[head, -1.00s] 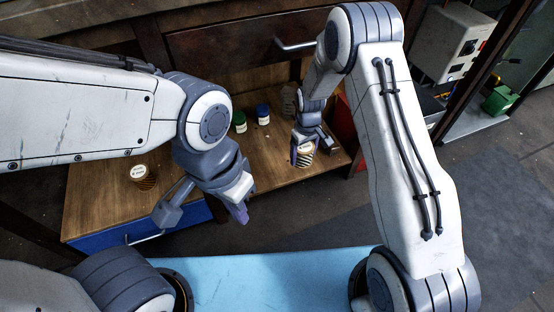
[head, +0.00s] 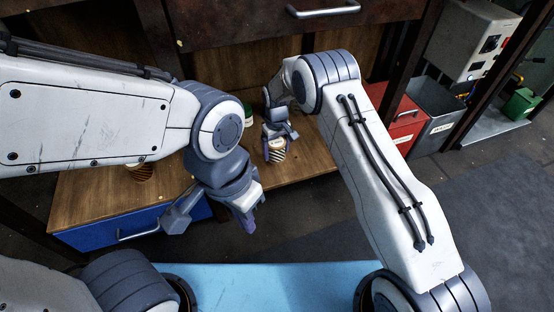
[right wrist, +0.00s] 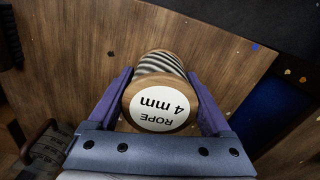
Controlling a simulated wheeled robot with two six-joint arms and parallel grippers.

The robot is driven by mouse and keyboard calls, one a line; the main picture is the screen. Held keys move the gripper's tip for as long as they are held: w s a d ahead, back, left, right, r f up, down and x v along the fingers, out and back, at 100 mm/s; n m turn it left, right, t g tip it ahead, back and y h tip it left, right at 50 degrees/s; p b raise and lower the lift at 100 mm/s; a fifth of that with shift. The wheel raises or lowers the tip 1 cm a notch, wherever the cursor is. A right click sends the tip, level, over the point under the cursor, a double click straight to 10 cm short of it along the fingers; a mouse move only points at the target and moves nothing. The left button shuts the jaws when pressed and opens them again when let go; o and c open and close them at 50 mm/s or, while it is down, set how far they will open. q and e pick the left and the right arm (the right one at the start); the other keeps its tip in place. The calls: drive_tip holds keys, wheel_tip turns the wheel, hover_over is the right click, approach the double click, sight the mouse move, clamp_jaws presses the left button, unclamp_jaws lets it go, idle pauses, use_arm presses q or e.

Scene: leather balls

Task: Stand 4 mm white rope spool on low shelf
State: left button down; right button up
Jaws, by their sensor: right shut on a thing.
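The rope spool (head: 277,153) has a wooden end with a white label reading "ROPE 4 mm" and a striped dark and pale side. My right gripper (head: 276,140) is shut on it, with a purple finger on each side of the spool (right wrist: 160,105) in the right wrist view. The spool is over the wooden low shelf (head: 90,205); whether it touches the board cannot be told. My left gripper (head: 210,222) is open and empty in front of the shelf's front edge.
A blue drawer (head: 190,212) is below, and red (head: 398,127) and grey bins (head: 437,112) stand right.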

sight(277, 142)
wheel_tip(277, 142, down, 4)
drive_tip(key=shift+r+b, duration=0.1)
drive_tip(key=shift+b, duration=1.05)
drive_tip(key=shift+r, duration=0.2)
drive_tip(key=shift+f, duration=0.15)
drive_tip(key=shift+f, duration=0.5)
drive_tip(key=o, duration=1.4)
drive_tip(key=shift+d, duration=0.1)
wheel_tip(277, 142, up, 9)
drive_tip(key=p, duration=0.5)
drive_tip(key=shift+f, duration=0.1)
